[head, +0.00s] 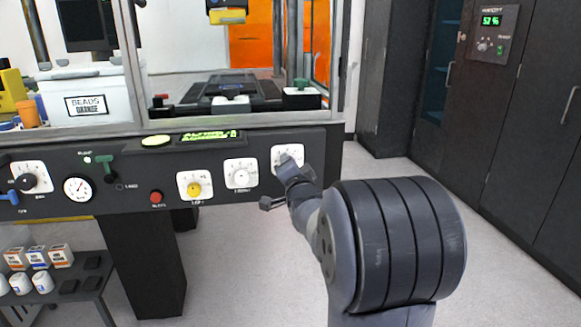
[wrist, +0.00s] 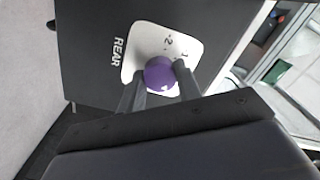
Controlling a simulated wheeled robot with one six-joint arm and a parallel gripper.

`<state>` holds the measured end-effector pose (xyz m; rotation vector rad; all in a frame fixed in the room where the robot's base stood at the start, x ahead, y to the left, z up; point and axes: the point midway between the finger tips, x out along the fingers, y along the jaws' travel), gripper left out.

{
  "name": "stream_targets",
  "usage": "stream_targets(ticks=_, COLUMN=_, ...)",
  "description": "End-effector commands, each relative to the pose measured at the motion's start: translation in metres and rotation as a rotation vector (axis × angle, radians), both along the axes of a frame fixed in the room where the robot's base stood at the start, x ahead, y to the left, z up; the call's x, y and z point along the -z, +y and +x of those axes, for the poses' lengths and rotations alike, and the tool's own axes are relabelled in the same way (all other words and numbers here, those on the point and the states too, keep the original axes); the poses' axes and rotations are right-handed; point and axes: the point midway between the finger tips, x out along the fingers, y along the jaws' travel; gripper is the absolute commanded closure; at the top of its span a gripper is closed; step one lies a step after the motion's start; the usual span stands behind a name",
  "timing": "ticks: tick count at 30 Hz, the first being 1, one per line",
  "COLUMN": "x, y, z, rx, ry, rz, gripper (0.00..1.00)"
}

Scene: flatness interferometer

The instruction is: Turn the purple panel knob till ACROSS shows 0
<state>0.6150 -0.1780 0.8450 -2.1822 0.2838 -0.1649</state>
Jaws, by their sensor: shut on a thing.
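The purple knob (wrist: 160,73) sits on a white dial plate (wrist: 187,46) marked REAR in the wrist view, with a few numbers around it. My gripper (wrist: 162,80) is shut on the knob, one finger on each side. In the head view my gripper (head: 291,172) is at the rightmost dial plate (head: 287,153) of the panel and hides most of it, knob included. A green-lit display (head: 209,136) is on the panel's upper edge. Its text is too small and blurred for me to read the ACROSS value.
Left of my gripper on the dark panel (head: 130,213) are a white knob (head: 241,176), a yellow knob (head: 194,188), a red button (head: 156,196) and a round gauge (head: 78,188). A glazed enclosure stands above. The floor (head: 232,254) below the panel is clear.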

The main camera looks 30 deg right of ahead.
Motion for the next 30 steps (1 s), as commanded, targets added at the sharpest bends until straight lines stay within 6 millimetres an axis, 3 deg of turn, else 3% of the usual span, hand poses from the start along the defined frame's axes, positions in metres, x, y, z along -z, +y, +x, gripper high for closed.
stream_targets(ticks=5, x=0.000, y=0.000, z=0.000, rx=0.001, ry=0.001, rz=-0.001, gripper=0.91)
stream_targets(ticks=6, x=0.000, y=0.000, z=0.000, rx=0.001, ry=0.001, rz=-0.001, gripper=0.65)
stream_targets(ticks=13, x=0.000, y=0.000, z=0.000, rx=0.001, ry=0.001, rz=-0.002, gripper=0.46)
stream_targets(ticks=23, x=0.000, y=0.001, z=-0.005, rx=0.001, ry=0.001, rz=-0.002, gripper=0.46)
stream_targets(ticks=30, x=-0.001, y=0.010, z=-0.039, rx=0.001, ry=0.001, rz=-0.002, gripper=0.46)
